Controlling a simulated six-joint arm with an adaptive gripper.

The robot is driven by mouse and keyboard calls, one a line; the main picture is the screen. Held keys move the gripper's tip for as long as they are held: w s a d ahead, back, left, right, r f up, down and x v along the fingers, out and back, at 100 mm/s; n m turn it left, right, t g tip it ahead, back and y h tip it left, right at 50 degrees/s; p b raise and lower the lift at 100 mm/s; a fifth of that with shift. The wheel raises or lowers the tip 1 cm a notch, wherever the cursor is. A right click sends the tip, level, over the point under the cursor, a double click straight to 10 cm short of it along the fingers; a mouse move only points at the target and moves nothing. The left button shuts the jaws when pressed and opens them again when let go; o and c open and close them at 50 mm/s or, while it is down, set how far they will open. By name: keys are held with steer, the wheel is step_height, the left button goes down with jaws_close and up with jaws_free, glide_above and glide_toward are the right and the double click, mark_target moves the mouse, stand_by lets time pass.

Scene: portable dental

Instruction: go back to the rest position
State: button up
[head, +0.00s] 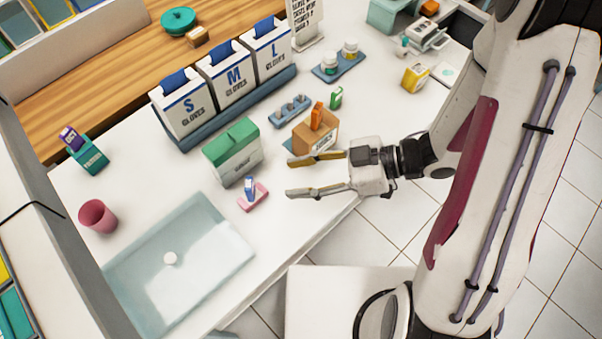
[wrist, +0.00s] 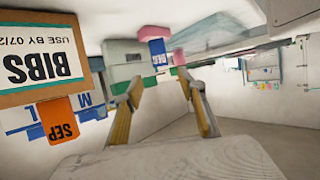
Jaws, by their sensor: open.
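My gripper (head: 290,176) is open and empty in the head view, its two fingers pointing left near the counter's front edge. In the wrist view, the fingers (wrist: 160,85) are apart with nothing between them. A small blue item (head: 250,188) stands in a pink holder (head: 253,197) just left of the fingertips. The blue item (wrist: 158,54) also shows beyond the fingers in the wrist view. A brown bibs box (head: 325,140) with an orange tab (head: 317,116) stands behind the upper finger, and the box (wrist: 45,62) appears upside down in the wrist view.
A green-lidded box (head: 233,152) and glove boxes (head: 228,75) marked S, M and L stand farther back. A pale blue tray (head: 215,245) lies at the front left beside a pink cup (head: 98,217). Open floor (head: 345,235) lies in front of the counter.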

stand_by(0.7)
steer(key=w+d+m+t+h, duration=0.2)
steer(key=w+d+m, duration=0.1)
steer(key=w, duration=0.1)
steer(key=w+d+r+m+t+h, duration=0.1)
steer(key=w+d+m+t+h, duration=0.1)
steer(key=w+d+m, duration=0.2)
steer(key=w+d+m+t+h, duration=0.2)
steer(key=w+d+m+h, duration=0.1)
steer(key=w, duration=0.1)
steer(key=shift+d+r+m, duration=0.3)
steer(key=shift+d+r, duration=0.1)
steer(key=d+r+m+t+h, duration=0.35)
steer(key=d+r+h, duration=0.45)
steer(key=d+r, duration=0.5)
steer(key=s+a+r+m+g, duration=0.2)
steer(key=s+a, duration=0.1)
steer(key=s, duration=0.6)
steer(key=s+a+r+m+g+y, duration=0.1)
steer(key=s+a+r+m+g, duration=0.1)
steer(key=s, duration=0.8)
steer(key=shift+a+r+y, duration=0.3)
steer(key=shift+a+r, duration=0.1)
